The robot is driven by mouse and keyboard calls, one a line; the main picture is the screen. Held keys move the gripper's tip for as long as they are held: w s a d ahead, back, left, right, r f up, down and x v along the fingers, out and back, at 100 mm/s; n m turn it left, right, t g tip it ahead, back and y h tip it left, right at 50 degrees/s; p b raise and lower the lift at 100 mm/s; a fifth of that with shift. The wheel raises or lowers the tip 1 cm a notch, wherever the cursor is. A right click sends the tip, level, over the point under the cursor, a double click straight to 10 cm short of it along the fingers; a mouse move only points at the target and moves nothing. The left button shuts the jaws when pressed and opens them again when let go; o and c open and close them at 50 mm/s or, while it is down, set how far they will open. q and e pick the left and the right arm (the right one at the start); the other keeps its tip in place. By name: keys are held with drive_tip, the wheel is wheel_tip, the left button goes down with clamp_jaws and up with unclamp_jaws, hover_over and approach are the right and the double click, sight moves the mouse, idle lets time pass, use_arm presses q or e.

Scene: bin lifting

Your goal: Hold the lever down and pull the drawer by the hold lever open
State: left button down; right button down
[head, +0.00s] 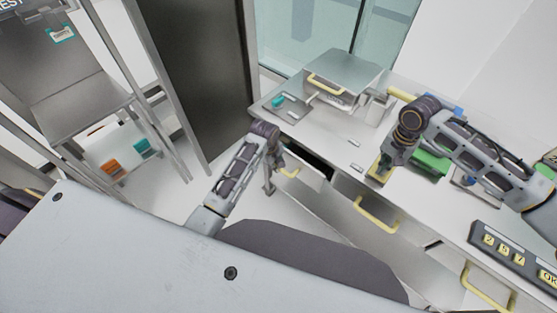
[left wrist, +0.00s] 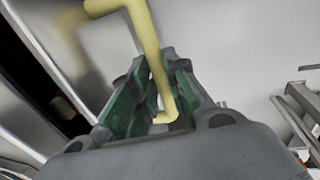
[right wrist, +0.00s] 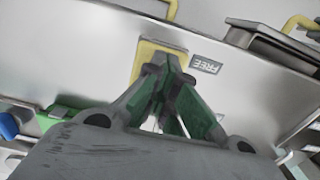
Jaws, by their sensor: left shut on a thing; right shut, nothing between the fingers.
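The yellow hold lever (head: 376,179) is on the white counter; in the right wrist view its yellow part (right wrist: 146,48) is beside a "FREE" label (right wrist: 205,64). My right gripper (head: 384,166) is shut and empty, its fingertips (right wrist: 164,62) over the yellow part; I cannot tell how firmly they press it. My left gripper (left wrist: 157,95) is shut on the yellow handle (left wrist: 150,50) of the left drawer. That handle (head: 291,173) is partly hidden in the head view. A dark gap (head: 312,160) shows at the drawer's top, so it stands somewhat open.
Another drawer with a yellow handle (head: 376,215) is to the right. A metal box (head: 345,75) and a tray (head: 268,108) stand on the counter (head: 325,132). A keypad (head: 505,250) is at the right. A metal rack (head: 75,95) stands left.

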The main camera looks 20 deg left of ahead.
use_arm(q)
drive_tip(key=shift+s, duration=0.15)
use_arm(e)
drive_tip(key=shift+f, duration=0.1)
use_arm(q)
drive_tip(key=c, duration=1.4)
unclamp_jaws()
drive_tip(key=shift+r, duration=0.15)
drive_tip(key=shift+s+a+r, duration=0.2)
drive_tip(key=shift+s+r, duration=0.15)
drive_tip(key=shift+r, duration=1.55)
drive_tip(key=shift+s+a+r, duration=0.15)
drive_tip(key=shift+s+r, duration=0.25)
drive_tip(key=shift+r, duration=1.55)
drive_tip(key=shift+s+a+r, duration=0.2)
drive_tip(key=shift+s+r, duration=0.15)
drive_tip(key=shift+r, duration=1.55)
